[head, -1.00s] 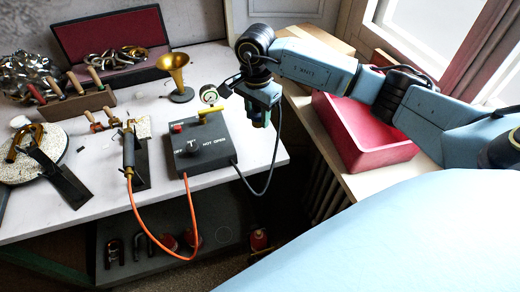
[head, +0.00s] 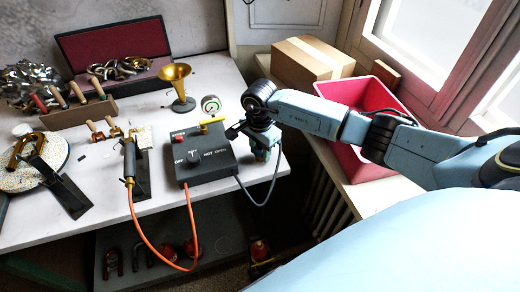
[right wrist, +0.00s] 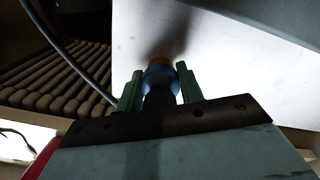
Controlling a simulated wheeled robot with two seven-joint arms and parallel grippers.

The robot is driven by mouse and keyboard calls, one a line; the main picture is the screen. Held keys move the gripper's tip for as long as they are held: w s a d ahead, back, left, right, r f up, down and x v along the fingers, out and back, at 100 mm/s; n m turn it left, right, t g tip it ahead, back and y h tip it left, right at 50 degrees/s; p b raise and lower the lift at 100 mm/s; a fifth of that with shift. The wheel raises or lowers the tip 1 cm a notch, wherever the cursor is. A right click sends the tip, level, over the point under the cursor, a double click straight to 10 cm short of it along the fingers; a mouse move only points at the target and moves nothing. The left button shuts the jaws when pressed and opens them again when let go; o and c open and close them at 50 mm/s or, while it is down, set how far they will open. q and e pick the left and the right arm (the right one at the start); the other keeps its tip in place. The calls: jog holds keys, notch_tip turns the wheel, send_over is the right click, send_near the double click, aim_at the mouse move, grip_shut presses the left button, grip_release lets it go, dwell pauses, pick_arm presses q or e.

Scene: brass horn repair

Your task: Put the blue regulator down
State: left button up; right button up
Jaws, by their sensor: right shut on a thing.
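My right gripper (head: 262,155) is low at the right edge of the white table (head: 268,172), just right of the black control box (head: 206,158). In the right wrist view its two green fingers (right wrist: 160,86) are shut on the blue regulator (right wrist: 160,77), a small blue piece with an orange-brown end. A pale surface, which looks like the table, lies close beyond that end; I cannot tell whether they touch. In the head view the regulator is mostly hidden by the gripper. My left gripper is not in view.
A round gauge (head: 210,104) and a brass horn bell (head: 177,84) stand behind the control box. A grey cable (head: 272,190) loops beside my gripper. A pink bin (head: 358,155) and cardboard box (head: 305,62) are on the right. The table front is partly clear.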

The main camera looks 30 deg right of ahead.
jog(key=shift+f, duration=0.1)
jog(key=o, duration=0.7)
jog(key=shift+f, duration=0.15)
jog(key=o, duration=0.5)
jog(key=shift+r, duration=0.2)
notch_tip(320, 180, up, 12)
jog(key=shift+r, duration=0.1)
